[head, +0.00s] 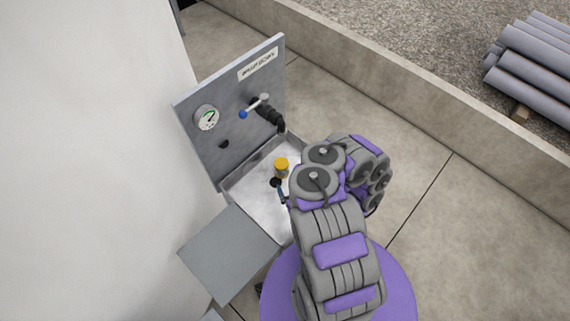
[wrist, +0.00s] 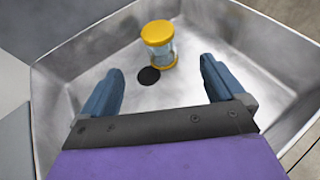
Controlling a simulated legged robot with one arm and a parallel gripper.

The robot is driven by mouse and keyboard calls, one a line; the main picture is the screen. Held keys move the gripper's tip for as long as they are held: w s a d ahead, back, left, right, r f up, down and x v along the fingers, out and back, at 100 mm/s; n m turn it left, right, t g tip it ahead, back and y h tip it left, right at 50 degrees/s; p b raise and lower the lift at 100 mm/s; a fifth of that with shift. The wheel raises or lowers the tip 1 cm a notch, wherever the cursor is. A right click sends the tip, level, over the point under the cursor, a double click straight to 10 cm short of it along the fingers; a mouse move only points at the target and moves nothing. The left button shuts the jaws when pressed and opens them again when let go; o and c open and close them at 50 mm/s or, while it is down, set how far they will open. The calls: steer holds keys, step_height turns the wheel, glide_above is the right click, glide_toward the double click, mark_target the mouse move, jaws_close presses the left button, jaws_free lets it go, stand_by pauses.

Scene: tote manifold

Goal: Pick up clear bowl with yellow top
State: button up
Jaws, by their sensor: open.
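The clear bowl with the yellow top (wrist: 160,45) stands upright in a metal tray (wrist: 85,45). Its yellow lid and clear lower body show in the wrist view. In the head view its yellow top (head: 281,163) shows inside the tray, left of my arm. My gripper (wrist: 160,78) is open and empty, with its two blue-grey fingers spread apart. The bowl lies beyond the fingertips, roughly between them, and nothing touches it. In the head view my gripper is mostly hidden behind my arm.
A black round drain hole (wrist: 148,76) lies in the tray floor beside the bowl. The tray walls surround the bowl. An upright panel (head: 190,125) with a gauge (head: 207,118) and a blue-tipped valve handle (head: 256,106) stands behind it. A grey flat plate (head: 226,252) is at the tray's near left.

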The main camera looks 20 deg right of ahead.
mark_target(284, 170)
steer(key=b+x, duration=0.4)
steer(key=x, duration=0.1)
steer(key=b+x, duration=0.4)
steer(key=b, duration=0.1)
steer(key=shift+w+d+f, duration=0.2)
steer(key=shift+f, duration=0.2)
steer(key=shift+b+x, duration=0.75)
steer(key=shift+b, duration=0.05)
steer(key=shift+w+a+b, duration=0.2)
steer(key=shift+w+b, duration=0.25)
steer(key=shift+w, duration=0.05)
steer(key=b+x, duration=0.2)
steer(key=b, duration=0.1)
steer(key=shift+f, duration=0.1)
steer(key=b+x, duration=0.1)
steer(key=b, duration=0.1)
steer(key=b+x, duration=0.2)
steer(key=shift+w+a+r, duration=0.1)
steer(key=shift+w+r, duration=0.05)
steer(key=shift+r, duration=0.05)
